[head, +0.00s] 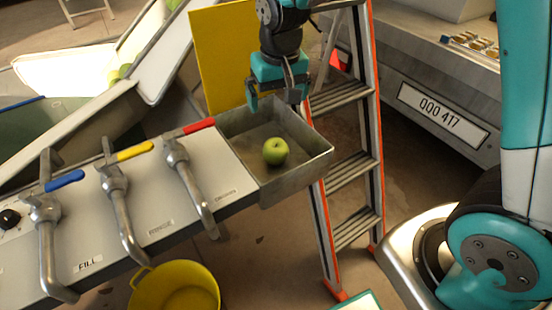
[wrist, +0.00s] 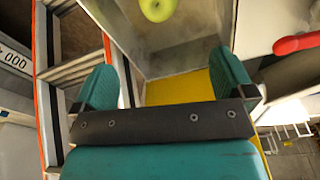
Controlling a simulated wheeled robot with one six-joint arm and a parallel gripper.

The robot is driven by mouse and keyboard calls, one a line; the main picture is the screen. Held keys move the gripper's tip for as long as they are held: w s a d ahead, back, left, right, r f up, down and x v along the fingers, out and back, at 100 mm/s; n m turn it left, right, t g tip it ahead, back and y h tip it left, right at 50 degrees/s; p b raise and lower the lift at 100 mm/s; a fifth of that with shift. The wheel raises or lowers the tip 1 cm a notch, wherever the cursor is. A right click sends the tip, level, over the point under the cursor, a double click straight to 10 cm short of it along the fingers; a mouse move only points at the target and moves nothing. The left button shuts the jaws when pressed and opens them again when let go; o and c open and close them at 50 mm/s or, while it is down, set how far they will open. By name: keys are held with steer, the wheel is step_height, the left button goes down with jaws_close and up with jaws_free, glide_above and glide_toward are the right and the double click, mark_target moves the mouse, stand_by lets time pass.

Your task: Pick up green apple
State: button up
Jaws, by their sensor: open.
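The green apple (head: 276,151) sits in a grey metal tray (head: 309,162) at the end of the tap panel. My gripper (head: 278,99) is open and empty, with teal fingers. In the head view it is above the tray's far side, behind the apple and apart from it. In the wrist view the apple (wrist: 158,8) is cut off by the top edge, beyond the two open fingers (wrist: 165,85).
A panel with blue, yellow and red-handled taps (head: 198,127) adjoins the tray on the left. An orange-edged stepladder (head: 345,160) stands close on the right. A yellow board (head: 222,50) stands behind. A yellow bucket (head: 178,290) is below.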

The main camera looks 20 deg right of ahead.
mark_target(276, 144)
steer(key=f, duration=0.3)
steer(key=w+f, duration=0.1)
steer(key=f, duration=0.3)
steer(key=f+b, duration=0.1)
steer(key=f, duration=0.3)
steer(key=shift+w+f, duration=0.15)
steer(key=shift+f, duration=0.1)
step_height(276, 144, down, 5)
steer(key=shift+f, duration=0.1)
steer(key=shift+c, duration=0.2)
steer(key=c, duration=1)
